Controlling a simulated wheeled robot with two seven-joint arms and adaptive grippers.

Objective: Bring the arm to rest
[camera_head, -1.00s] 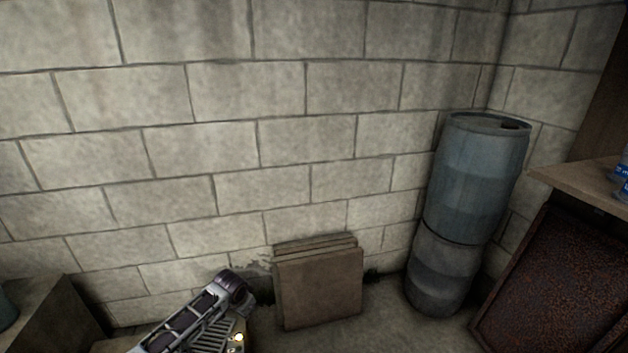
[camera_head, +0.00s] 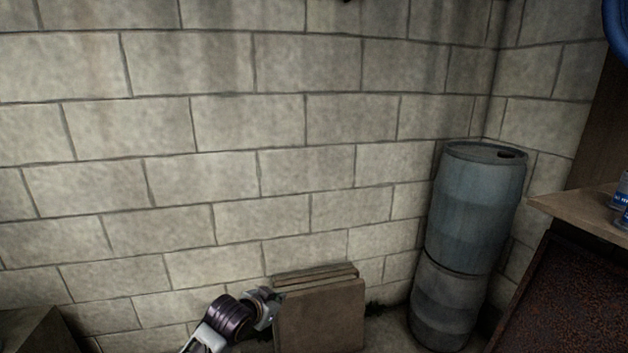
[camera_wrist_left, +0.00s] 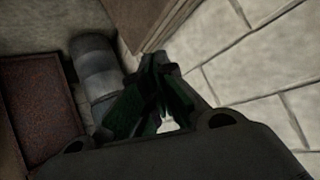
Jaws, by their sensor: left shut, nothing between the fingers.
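My left arm comes in from the bottom of the head view. My left gripper (camera_head: 264,304) is at its end, small and partly cut by shadow, in front of the block wall and beside the stacked boards. In the left wrist view the dark green fingers of this gripper (camera_wrist_left: 161,64) come together at the tips, with nothing between them. My right gripper is in neither view.
Brown boards (camera_head: 320,318) lean against the block wall (camera_head: 300,130). A blue-grey barrel (camera_head: 475,215) stands in the corner. At right is a wooden top (camera_head: 580,207) with blue-labelled bottles (camera_head: 622,205) over a rusty panel (camera_head: 570,300). A dark box edge (camera_head: 35,335) shows at lower left.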

